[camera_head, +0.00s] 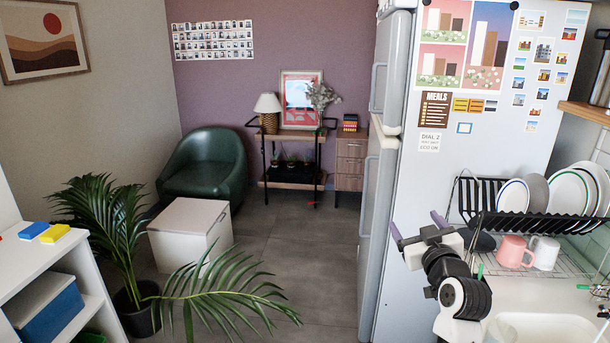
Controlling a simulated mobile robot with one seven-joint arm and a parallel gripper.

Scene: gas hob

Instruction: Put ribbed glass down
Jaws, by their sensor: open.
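My gripper (415,222) is in front of the fridge side, left of the dish rack. Its two purple-tipped fingers are apart, and I see nothing between them. I cannot make out a ribbed glass anywhere in this view. My arm covers part of the counter's left end, so what is behind it is hidden.
A black dish rack (540,226) with plates stands on the right. A pink mug (514,252) and a white mug (544,253) are below it, near the sink (540,328). The fridge (425,170) stands left of the counter. Open floor (295,245) lies further left.

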